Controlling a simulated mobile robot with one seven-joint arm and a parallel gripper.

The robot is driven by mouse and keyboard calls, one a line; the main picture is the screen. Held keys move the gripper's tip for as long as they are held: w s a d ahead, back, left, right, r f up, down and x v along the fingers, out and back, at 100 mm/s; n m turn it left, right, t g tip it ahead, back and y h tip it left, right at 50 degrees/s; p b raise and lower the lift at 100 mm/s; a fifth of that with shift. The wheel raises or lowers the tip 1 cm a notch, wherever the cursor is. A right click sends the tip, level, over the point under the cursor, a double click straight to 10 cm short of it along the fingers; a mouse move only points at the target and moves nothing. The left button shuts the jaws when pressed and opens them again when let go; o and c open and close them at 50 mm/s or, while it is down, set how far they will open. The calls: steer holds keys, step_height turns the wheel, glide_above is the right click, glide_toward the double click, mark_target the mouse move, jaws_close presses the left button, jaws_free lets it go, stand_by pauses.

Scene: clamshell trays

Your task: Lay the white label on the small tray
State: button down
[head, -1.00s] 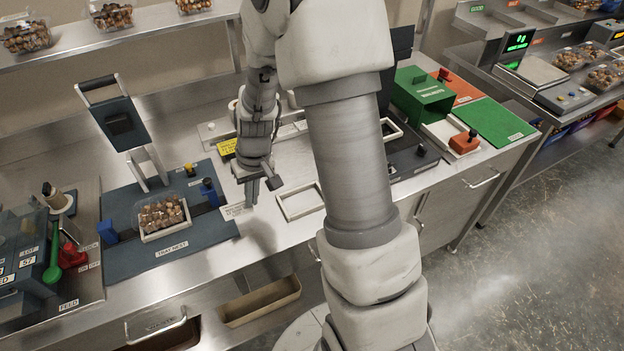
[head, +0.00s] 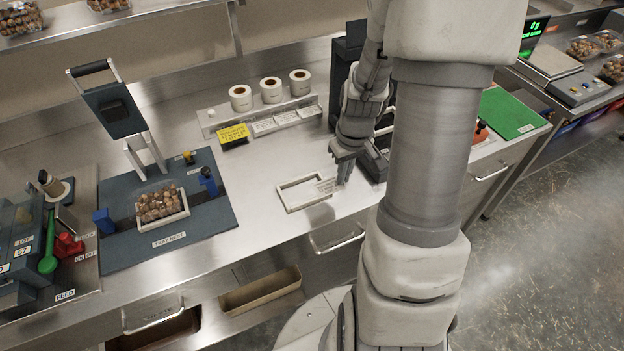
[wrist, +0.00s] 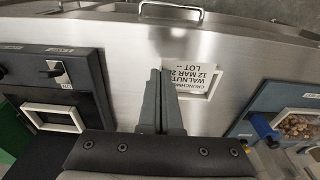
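The white label, printed with black text, shows in the head view (head: 327,186) and in the wrist view (wrist: 192,77). My gripper (head: 342,178) has its fingers close together on one edge of the label, also in the wrist view (wrist: 160,82). The label sticks out from the fingers over a white rectangular frame (head: 283,198) on the bench. I cannot tell its height above it. The small tray (head: 164,228), full of walnuts, sits in the dark tray nest at left, apart from my gripper. It shows at the right of the wrist view (wrist: 298,111).
A lever press (head: 113,108) stands behind the tray. Blue blocks (head: 103,222) flank the tray. Label rolls (head: 271,90) and a yellow sign (head: 233,134) stand at the back. A dark machine (head: 350,78) is beside my arm. Bare steel lies between nest and frame.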

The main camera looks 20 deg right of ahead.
mark_target(317, 183)
steer(key=w+a+f, duration=0.1)
steer(key=w, duration=0.1)
steer(key=w+a+f, duration=0.1)
steer(key=w+f, duration=0.1)
steer(key=w+a+f, duration=0.1)
steer(key=w, duration=0.1)
steer(key=shift+w+a+f, duration=0.15)
steer(key=shift+w+f, duration=0.1)
steer(key=shift+w, duration=0.1)
steer(key=shift+f+p, duration=0.4)
steer(key=shift+f, duration=1.6)
steer(key=shift+f, duration=0.2)
steer(key=c, duration=1.4)
jaws_free()
